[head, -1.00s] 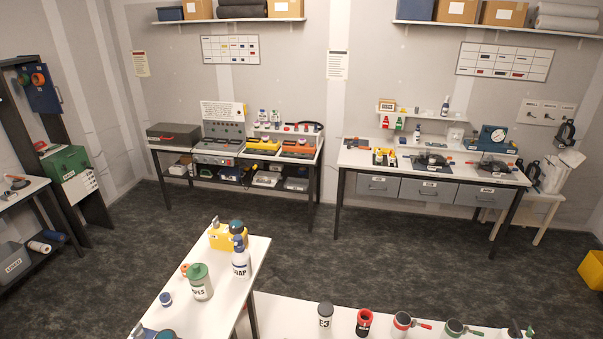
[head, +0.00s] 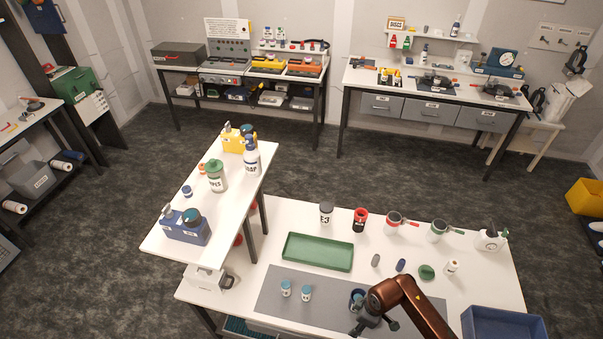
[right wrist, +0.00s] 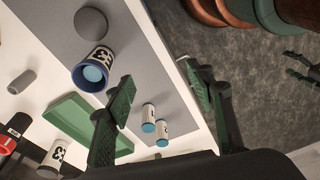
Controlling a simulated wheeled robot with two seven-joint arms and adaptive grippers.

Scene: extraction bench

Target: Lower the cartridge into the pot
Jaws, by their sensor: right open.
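The pot (head: 355,305), dark blue with a white label, stands upright on the grey mat (head: 262,310). It also shows in the right wrist view (right wrist: 85,80). A light-blue round top (right wrist: 95,73) shows inside its mouth, like the caps of the small white containers; it looks like a cartridge in the pot, its lower part hidden. Two white cartridges with blue caps (head: 286,288) (head: 306,293) stand on the mat left of the pot. My right gripper (head: 373,325) is open and empty, close beside the pot.
A green tray (head: 318,262) lies behind the mat. A jar (head: 326,213), a red-rimmed can (head: 360,219) and handled cups (head: 395,224) line the back edge. A dark round disc (right wrist: 91,22) lies near the pot. A blue bin (head: 500,325) is at the right.

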